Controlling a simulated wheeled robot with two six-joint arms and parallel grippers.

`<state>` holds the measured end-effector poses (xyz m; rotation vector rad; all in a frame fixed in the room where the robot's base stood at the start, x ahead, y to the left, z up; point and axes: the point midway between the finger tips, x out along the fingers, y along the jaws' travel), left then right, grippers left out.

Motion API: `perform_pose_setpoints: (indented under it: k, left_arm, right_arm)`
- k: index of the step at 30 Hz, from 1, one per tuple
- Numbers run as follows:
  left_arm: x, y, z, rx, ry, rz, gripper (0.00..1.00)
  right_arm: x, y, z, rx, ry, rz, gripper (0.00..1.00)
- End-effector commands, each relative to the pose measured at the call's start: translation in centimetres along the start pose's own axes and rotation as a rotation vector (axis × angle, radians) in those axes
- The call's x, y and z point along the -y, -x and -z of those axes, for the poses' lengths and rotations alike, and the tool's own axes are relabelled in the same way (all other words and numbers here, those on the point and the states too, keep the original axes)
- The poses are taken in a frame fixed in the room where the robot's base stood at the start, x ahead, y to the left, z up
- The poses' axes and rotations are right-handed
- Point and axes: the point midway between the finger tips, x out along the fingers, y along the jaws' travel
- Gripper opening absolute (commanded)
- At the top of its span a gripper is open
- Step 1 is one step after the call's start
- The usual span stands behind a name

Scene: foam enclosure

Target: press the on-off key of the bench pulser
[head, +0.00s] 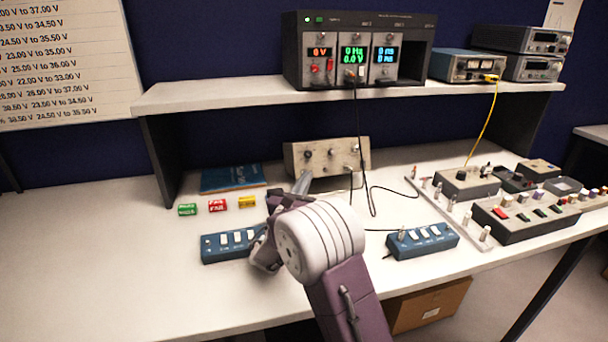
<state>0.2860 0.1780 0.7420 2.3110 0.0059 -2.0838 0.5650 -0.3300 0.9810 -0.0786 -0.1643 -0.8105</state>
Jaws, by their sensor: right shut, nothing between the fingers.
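A beige box with a sloped front (327,157) and a few dark knobs stands at the back of the bench, under the shelf. A black rack unit (418,22) on the shelf has lit displays reading 0 V, 0 Hz and 0.0 V. No label legible here tells me which is the bench pulser, and I cannot make out its on-off key. My right gripper (302,182) is shut and empty, its tip at the beige box's lower left front. I cannot tell whether it touches. My left gripper is not in view.
Two blue switch boxes (225,246) (424,241) flank my right arm. Green, red and yellow blocks (187,209) (217,206) (247,202) lie near a blue booklet (222,179). Dark cables hang from the rack unit.

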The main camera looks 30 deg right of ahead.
Motion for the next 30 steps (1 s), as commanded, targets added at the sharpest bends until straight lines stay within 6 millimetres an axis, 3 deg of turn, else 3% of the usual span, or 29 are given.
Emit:
perform_pose_setpoints:
  k: [13,30]
  left_arm:
    - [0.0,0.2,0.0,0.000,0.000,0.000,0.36]
    - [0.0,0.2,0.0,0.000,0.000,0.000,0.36]
  right_arm:
    - [2.6,3.6,-2.8,0.003,-0.004,-0.001,0.00]
    - [2.8,3.8,-3.0,0.004,-0.004,0.001,0.00]
